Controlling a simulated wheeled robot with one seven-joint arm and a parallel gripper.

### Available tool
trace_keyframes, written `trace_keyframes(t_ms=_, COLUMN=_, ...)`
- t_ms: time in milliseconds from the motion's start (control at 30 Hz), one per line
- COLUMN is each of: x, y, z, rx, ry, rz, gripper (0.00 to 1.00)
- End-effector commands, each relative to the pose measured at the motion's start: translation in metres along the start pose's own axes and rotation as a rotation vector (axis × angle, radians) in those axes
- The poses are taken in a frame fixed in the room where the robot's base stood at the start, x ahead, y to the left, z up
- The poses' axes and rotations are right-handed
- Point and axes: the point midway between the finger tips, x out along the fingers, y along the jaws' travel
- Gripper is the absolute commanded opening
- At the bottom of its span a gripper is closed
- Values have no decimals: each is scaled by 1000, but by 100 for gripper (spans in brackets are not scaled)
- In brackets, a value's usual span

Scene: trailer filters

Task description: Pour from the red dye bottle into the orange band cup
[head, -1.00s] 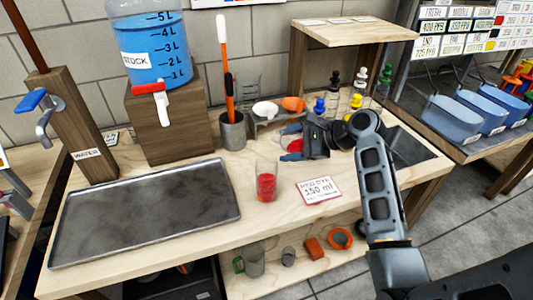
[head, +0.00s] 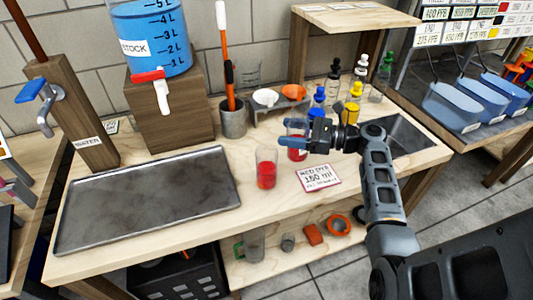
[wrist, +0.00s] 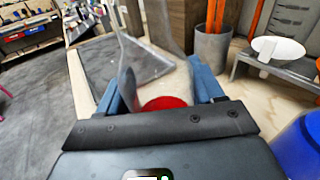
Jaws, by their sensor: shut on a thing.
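My gripper (head: 297,145) is shut on a clear vessel with red liquid (head: 297,155), likely the red dye bottle. It appears roughly upright, above or at the bench top. In the wrist view the red liquid (wrist: 163,103) shows between the blue fingers; the clear walls are hard to make out. A clear cup (head: 266,158) with red liquid in its lower part stands on the bench, left of my gripper and apart from the held vessel. I cannot make out an orange band on it.
A card reading red dye 150 ml (head: 318,178) lies right of the cup. A grey tray (head: 150,200) is at left. A grey holder (head: 233,120) and several small bottles stand behind. A blue stock tank (head: 150,45) sits on a wooden block (head: 168,112).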

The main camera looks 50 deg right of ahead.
Motion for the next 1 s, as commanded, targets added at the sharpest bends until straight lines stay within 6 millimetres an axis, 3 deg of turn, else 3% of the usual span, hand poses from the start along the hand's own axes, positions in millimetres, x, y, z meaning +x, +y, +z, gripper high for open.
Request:
trace_keyframes(t_ms=200, x=1, y=0, z=-18, rx=46, ry=-43, rz=0, gripper=22)
trace_keyframes(t_ms=367, x=0, y=0, z=-20, rx=60, ry=-58, rz=0, gripper=22)
trace_keyframes(t_ms=1000, x=-3, y=-3, z=28, rx=61, ry=-59, rz=0, gripper=22)
